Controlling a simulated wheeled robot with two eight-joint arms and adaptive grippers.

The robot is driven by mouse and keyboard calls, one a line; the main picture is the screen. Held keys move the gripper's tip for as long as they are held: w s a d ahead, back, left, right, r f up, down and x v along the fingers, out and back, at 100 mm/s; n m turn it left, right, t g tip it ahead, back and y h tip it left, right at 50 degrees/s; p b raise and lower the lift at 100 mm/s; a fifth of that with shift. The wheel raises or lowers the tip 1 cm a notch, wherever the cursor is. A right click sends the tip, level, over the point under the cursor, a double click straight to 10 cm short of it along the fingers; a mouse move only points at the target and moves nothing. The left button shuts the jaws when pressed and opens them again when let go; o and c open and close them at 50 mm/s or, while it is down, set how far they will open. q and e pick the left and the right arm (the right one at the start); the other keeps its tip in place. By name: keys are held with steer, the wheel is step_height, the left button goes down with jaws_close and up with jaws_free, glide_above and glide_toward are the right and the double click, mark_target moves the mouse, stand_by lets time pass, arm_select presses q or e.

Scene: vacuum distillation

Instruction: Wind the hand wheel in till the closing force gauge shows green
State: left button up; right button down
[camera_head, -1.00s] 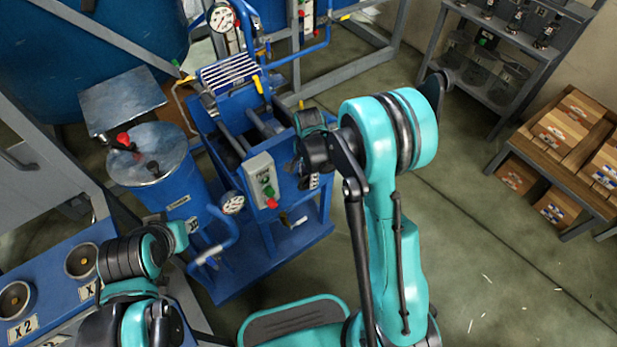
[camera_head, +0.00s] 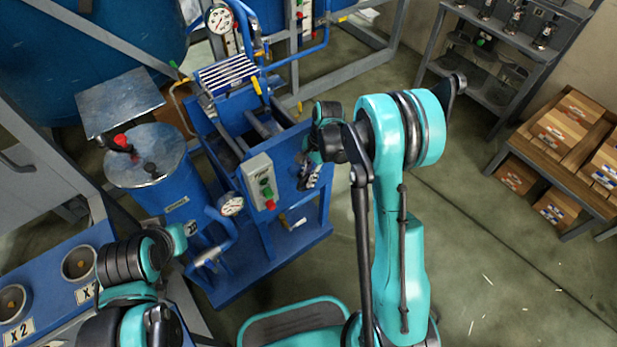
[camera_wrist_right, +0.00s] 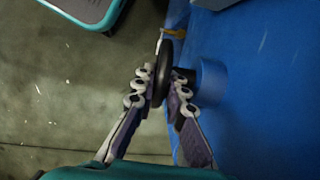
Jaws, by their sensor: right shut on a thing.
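The dark hand wheel (camera_wrist_right: 164,66) shows edge-on in the right wrist view, on a short shaft from a blue round boss (camera_wrist_right: 209,80) on the blue machine. My right gripper (camera_wrist_right: 162,88) is shut on the wheel, with a finger on each side of its rim. In the head view my right gripper (camera_head: 308,176) is at the right side of the blue machine (camera_head: 284,262), and the wheel is mostly hidden there. A white round gauge (camera_head: 231,205) sits on a blue pipe at the machine's front. Its reading is too small to tell. My left gripper is not visible.
A grey control box (camera_head: 260,178) with green and red buttons is left of my right gripper. A blue drum (camera_head: 178,195) stands to the left. Another dial (camera_head: 220,18) is at the back. Open floor (camera_head: 450,235) lies to the right, before a shelf with boxes (camera_head: 572,128).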

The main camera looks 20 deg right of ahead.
steer(key=c, duration=1.6)
jaws_free()
steer(key=shift+o, duration=0.2)
steer(key=s+v, duration=0.1)
steer(key=v, duration=1.1)
steer(key=shift+w, duration=0.45)
